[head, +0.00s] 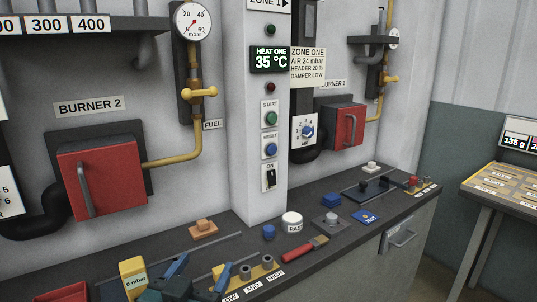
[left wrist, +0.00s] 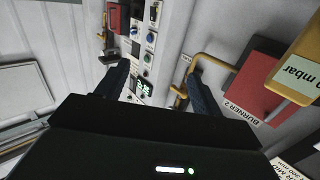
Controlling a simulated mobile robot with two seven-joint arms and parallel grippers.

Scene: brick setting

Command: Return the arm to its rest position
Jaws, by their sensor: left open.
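My left gripper (head: 204,264) is at the bottom of the head view, above the front of the dark bench (head: 345,237). Its two blue fingers are spread with nothing between them. In the left wrist view the dark fingers (left wrist: 158,72) are apart, and the control panel shows between and beyond them. A yellow block (head: 133,277) with a mbar label stands just left of the gripper, apart from the fingers. It also shows close by at the right of the left wrist view (left wrist: 302,62). My right gripper is not in view.
A red-handled tool (head: 300,250), a white round pad (head: 292,221) and a blue knob (head: 269,232) are on the bench. Red burner boxes (head: 100,175) and a yellow pipe (head: 178,161) project from the wall. A second table (head: 497,190) stands at the right.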

